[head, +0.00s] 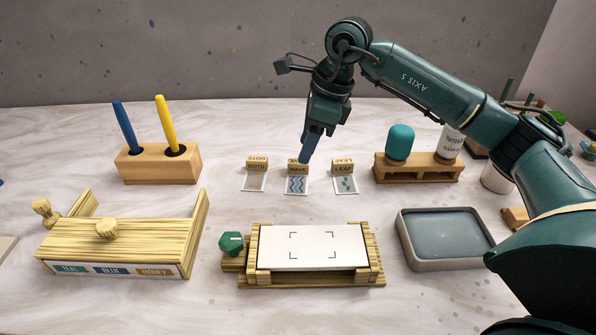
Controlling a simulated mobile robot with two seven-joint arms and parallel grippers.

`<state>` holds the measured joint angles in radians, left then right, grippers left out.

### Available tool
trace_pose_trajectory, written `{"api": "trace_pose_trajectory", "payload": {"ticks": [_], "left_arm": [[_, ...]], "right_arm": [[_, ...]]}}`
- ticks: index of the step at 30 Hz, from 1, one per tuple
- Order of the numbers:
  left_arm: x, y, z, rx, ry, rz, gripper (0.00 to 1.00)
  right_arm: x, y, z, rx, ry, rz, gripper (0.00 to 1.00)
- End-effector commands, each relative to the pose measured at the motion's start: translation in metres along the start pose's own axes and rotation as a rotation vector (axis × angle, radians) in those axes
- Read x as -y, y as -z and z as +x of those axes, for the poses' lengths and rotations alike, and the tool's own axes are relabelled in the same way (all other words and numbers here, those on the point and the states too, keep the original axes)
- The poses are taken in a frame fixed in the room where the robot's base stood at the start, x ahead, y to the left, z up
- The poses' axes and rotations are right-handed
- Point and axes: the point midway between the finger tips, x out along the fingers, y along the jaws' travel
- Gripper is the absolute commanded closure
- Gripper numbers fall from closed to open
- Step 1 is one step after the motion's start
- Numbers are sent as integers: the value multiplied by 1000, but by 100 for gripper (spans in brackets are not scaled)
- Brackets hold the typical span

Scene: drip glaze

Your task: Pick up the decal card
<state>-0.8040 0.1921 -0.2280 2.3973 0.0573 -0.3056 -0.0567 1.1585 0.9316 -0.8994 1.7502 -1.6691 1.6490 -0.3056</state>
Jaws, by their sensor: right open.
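The wave card (297,186) is in the middle, with blue wavy lines. The dots card (254,183) is to its left, and the leaf card (345,186), with green leaves, is to its right. My right gripper (307,154) reaches down at the wave card's label block (297,169), its fingertips partly covering the block's upper right. It is open; I cannot tell whether it touches the block. My left gripper is out of view.
A white tile (340,247) rests on a wooden stand in front. A wooden box (120,245) labelled teal, blue, honey is left. A pen holder (158,163) stands behind it. A grey tray (445,238) and a bottle rack (417,170) are right.

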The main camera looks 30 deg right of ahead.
Motion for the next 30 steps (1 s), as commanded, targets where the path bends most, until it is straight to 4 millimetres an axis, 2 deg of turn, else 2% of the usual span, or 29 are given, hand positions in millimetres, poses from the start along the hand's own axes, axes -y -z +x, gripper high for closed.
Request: {"api": "trace_pose_trajectory", "payload": {"ticks": [8,16,30], "left_arm": [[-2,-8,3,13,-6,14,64],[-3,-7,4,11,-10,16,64],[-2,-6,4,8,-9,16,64]], "right_arm": [[4,0,42,-1,-4,-1,56],[4,0,44,0,-1,-1,57],[4,0,44,0,-1,0,96]]}}
